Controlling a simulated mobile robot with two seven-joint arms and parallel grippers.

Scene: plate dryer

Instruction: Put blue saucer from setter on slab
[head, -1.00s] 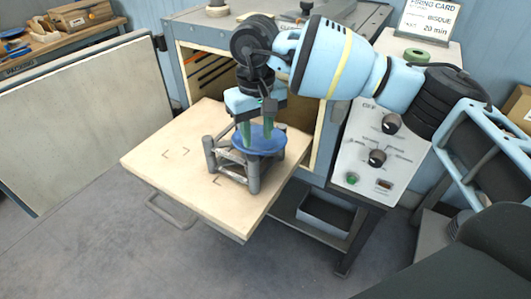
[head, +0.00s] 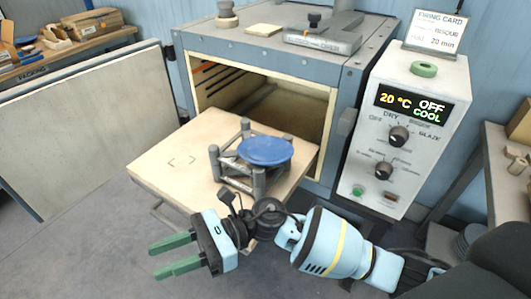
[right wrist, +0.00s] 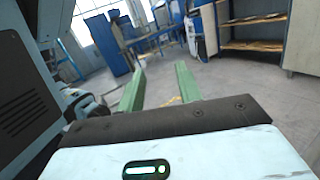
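The blue saucer (head: 266,151) rests on the grey setter (head: 238,181), a frame with corner posts, and looks slightly tilted. The setter stands on the right part of the pale slab (head: 165,182) in front of the open dryer. My right gripper (head: 166,257) is open and empty, in front of the slab and apart from the saucer, its green fingers pointing left. In the right wrist view its fingers (right wrist: 160,85) are spread with nothing between them. My left gripper is not in view.
The dryer (head: 262,60) has its chamber open behind the slab. A control panel (head: 400,140) reading 20 °C, OFF and COOL stands to its right. The left part of the slab, with corner marks, is bare.

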